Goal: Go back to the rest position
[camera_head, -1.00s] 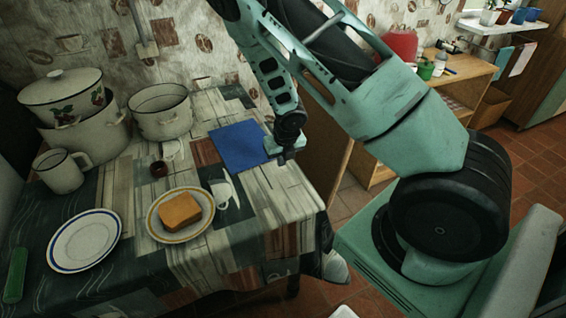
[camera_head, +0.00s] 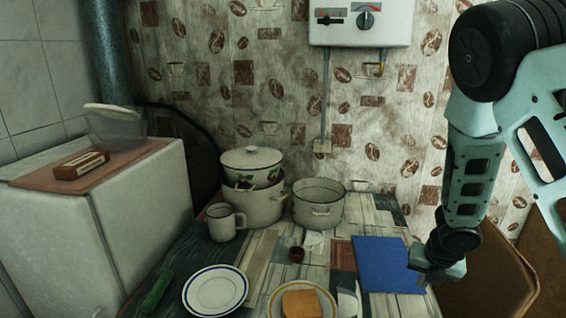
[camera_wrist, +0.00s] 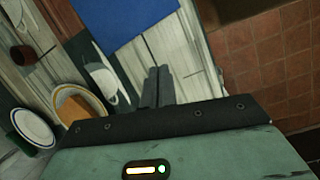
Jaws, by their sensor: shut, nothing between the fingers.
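My gripper (camera_head: 426,276) hangs over the right edge of the table, beside the blue mat (camera_head: 388,266). Its two dark fingers are together and empty in the wrist view (camera_wrist: 158,86). My arm reaches down from the upper right of the head view. I cannot tell the exact height of the fingertips above the table.
On the table are a blue-rimmed plate (camera_head: 215,290), a plate with bread (camera_head: 302,304), a white mug (camera_head: 222,222), an open pot (camera_head: 319,204) and a lidded pot (camera_head: 252,180). A white fridge (camera_head: 110,225) stands left. Tiled floor (camera_wrist: 265,65) lies beyond the table edge.

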